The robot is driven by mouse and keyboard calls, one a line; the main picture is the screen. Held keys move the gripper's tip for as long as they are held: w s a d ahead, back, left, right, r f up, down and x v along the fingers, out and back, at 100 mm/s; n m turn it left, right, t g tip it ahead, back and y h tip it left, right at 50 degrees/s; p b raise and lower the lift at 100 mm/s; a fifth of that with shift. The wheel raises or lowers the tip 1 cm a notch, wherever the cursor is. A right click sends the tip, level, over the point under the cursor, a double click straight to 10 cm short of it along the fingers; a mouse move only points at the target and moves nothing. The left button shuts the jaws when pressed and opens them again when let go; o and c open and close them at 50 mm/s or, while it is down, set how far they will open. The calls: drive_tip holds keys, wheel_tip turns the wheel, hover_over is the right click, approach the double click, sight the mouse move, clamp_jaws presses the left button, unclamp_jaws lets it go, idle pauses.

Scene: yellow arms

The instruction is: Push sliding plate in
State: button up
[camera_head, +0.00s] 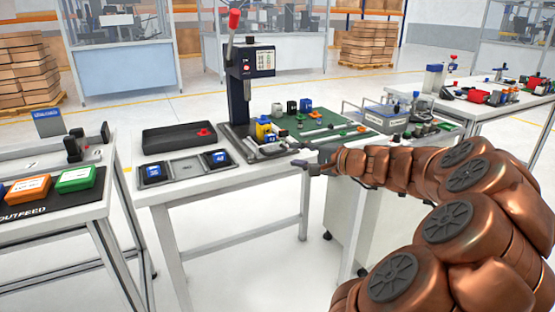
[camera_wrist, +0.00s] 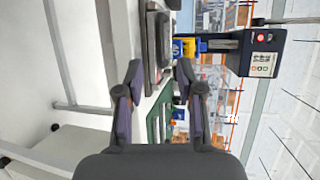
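The press (camera_head: 250,85) stands on the middle table, its red-knobbed lever raised. A yellow and blue block (camera_head: 264,128) sits at its base, and a light metal plate (camera_head: 250,150) lies in front of it. I cannot tell for sure that this is the sliding plate. My gripper (camera_head: 298,164) is over the table's front edge, right of the plate and apart from it. In the wrist view, turned sideways, my gripper (camera_wrist: 160,88) has its fingers spread with nothing held. The press head (camera_wrist: 262,54) and yellow-blue block (camera_wrist: 190,47) show beyond them.
A grey tray (camera_head: 184,167) with two blue parts lies left of the press, with a black case (camera_head: 178,138) behind it. A green mat (camera_head: 340,124) with several small parts lies to the right. An outfeed table (camera_head: 60,220) stands at left. The floor in front is clear.

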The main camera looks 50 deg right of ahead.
sight(280, 152)
drive_tip(key=shift+x, duration=3.8)
drive_tip(key=shift+a, duration=0.15)
clamp_jaws()
